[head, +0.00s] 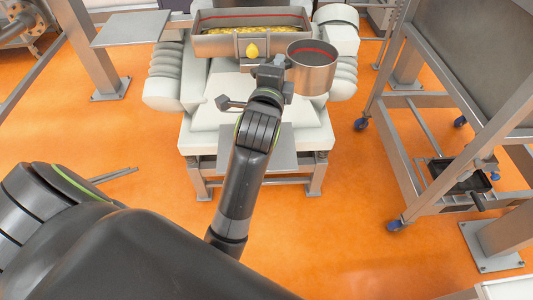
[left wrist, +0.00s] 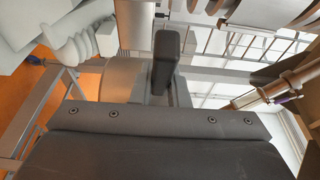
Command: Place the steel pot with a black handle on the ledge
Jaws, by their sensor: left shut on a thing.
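The steel pot (head: 312,75) is a round, open-topped metal pot with a red line around its inside wall. It is held upright beside the steel trough, at its front right. My left gripper (head: 272,70) is at the pot's left side and shut on it. The pot's black handle cannot be made out; the gripper covers that side. In the left wrist view, a dark finger (left wrist: 166,60) of my left gripper stands up in front of grey metal surfaces. I cannot tell for sure which grey flat surface is the ledge. My right gripper is not in view.
A steel trough (head: 220,46) with yellow contents sits atop the white machine (head: 163,92). A grey flat plate (head: 130,28) stands at the upper left, and another plate (head: 272,150) is on the machine's front. A wheeled metal frame (head: 420,125) stands right. Orange floor is open between.

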